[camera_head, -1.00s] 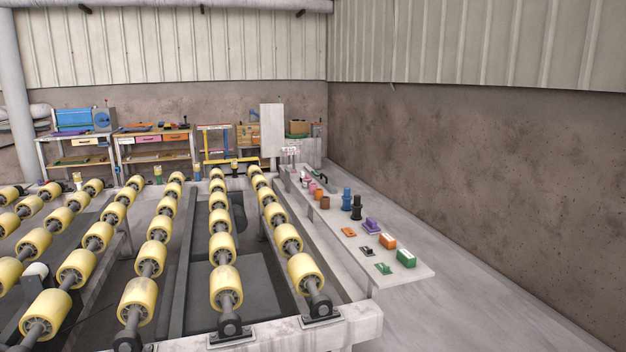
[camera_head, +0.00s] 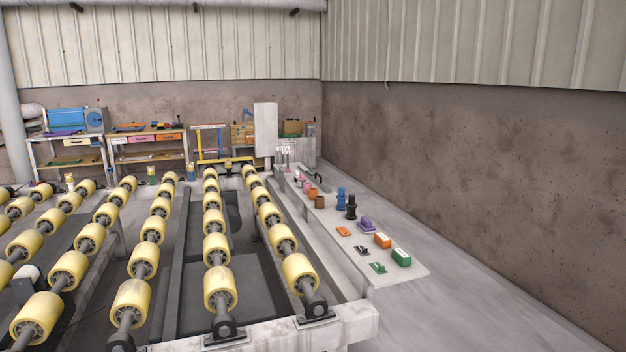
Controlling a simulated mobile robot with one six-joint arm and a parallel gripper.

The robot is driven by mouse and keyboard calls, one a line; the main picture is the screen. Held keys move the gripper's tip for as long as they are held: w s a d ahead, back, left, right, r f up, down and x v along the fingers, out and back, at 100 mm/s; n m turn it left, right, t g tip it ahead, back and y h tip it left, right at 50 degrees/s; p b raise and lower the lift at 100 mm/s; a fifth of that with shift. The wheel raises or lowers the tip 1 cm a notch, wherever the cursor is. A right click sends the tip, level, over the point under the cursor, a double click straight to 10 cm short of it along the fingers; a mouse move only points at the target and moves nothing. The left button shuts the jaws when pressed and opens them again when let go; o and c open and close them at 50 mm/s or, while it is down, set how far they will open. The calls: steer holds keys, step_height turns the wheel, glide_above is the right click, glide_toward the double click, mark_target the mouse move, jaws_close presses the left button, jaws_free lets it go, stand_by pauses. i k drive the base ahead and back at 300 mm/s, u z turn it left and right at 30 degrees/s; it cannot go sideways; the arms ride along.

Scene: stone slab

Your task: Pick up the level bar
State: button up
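I cannot pick out the level bar for certain at this distance. A long pale slab shelf (camera_head: 411,280) runs along the right side of the roller table. On it are a green block (camera_head: 401,257), an orange block (camera_head: 382,241), a green tool with a flat base (camera_head: 378,267), a black one (camera_head: 362,250), a flat orange piece (camera_head: 343,231) and a purple piece (camera_head: 366,223). Farther back stand a black cylinder (camera_head: 351,207) and a blue cylinder (camera_head: 341,197). My gripper is not in view.
The table with rows of yellow rollers (camera_head: 218,288) fills the left and middle. Workbenches (camera_head: 147,147) with tools stand along the back wall. A brown wall (camera_head: 480,170) closes the right side. The grey floor (camera_head: 470,310) between shelf and wall is clear.

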mark_target(312, 176)
steer(key=z, duration=1.15)
steer(key=i, duration=4.15)
